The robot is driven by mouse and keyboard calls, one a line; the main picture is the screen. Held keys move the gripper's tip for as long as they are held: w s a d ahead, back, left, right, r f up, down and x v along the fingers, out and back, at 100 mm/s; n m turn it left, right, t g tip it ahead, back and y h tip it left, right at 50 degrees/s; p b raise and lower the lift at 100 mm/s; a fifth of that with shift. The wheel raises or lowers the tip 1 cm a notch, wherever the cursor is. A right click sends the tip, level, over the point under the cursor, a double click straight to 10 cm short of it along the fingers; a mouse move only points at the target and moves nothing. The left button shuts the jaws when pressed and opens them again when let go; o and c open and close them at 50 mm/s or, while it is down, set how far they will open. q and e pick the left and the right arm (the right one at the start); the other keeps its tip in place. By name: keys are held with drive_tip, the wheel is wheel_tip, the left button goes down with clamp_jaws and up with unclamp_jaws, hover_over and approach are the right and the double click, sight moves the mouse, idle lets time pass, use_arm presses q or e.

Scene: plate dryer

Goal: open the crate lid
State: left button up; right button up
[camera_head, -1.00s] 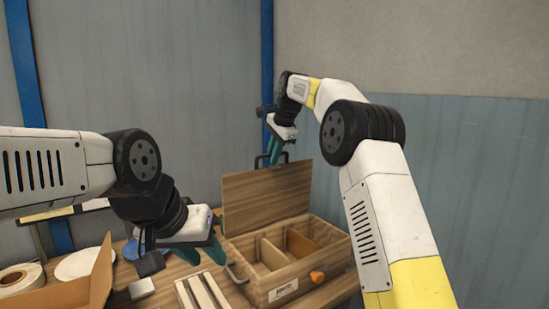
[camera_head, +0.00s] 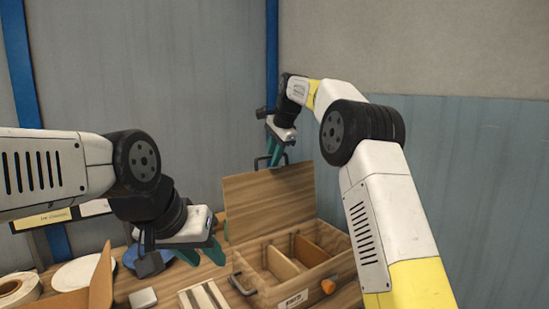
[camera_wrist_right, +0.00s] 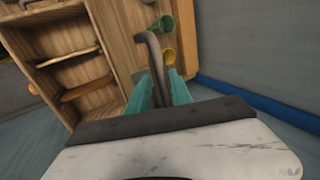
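The wooden crate (camera_head: 292,290) stands on the table with its divided inside showing. Its lid (camera_head: 268,203) stands raised, close to upright, at the crate's back. A dark handle (camera_head: 259,162) sits on the lid's top edge. My right gripper (camera_head: 276,157) is at this handle. In the right wrist view, a grey handle bar (camera_wrist_right: 155,58) runs between the teal fingers of my right gripper (camera_wrist_right: 162,85), which look closed around it. My left gripper (camera_head: 206,257) is open and empty, left of the crate, with its teal fingers apart.
An orange object (camera_head: 328,287) is at the crate's front. A slatted pale item (camera_head: 203,298), a small white block (camera_head: 143,298), a tape roll (camera_head: 18,289) and an open cardboard box (camera_head: 98,285) lie left of the crate. Walls stand behind.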

drive_tip(key=shift+o, duration=0.2)
drive_tip(key=v, duration=0.7)
drive_tip(key=shift+s+r, duration=0.15)
drive_tip(key=shift+r, duration=0.2)
drive_tip(key=shift+d, duration=0.2)
drive_tip(key=s+d+n+t, duration=0.1)
drive_tip(key=s+d+n, duration=0.2)
drive_tip(key=s+d, duration=0.45)
drive_tip(key=s+d+n, duration=0.3)
drive_tip(key=s+d, duration=0.1)
drive_tip(key=s, duration=0.7)
drive_tip(key=s+d+f+n, duration=0.2)
drive_tip(key=s+f, duration=0.5)
drive_tip(key=s, duration=0.3)
drive_tip(key=s+d+f+n+t, duration=0.1)
drive_tip(key=s+d+f+n, duration=0.1)
drive_tip(key=s+f, duration=0.5)
drive_tip(key=s+n, duration=0.1)
drive_tip(key=s, duration=0.3)
drive_tip(key=shift+s+d+f+h, duration=0.15)
drive_tip(key=shift+s+f+h, duration=0.1)
drive_tip(key=shift+h, duration=0.15)
drive_tip(key=shift+n, duration=0.3)
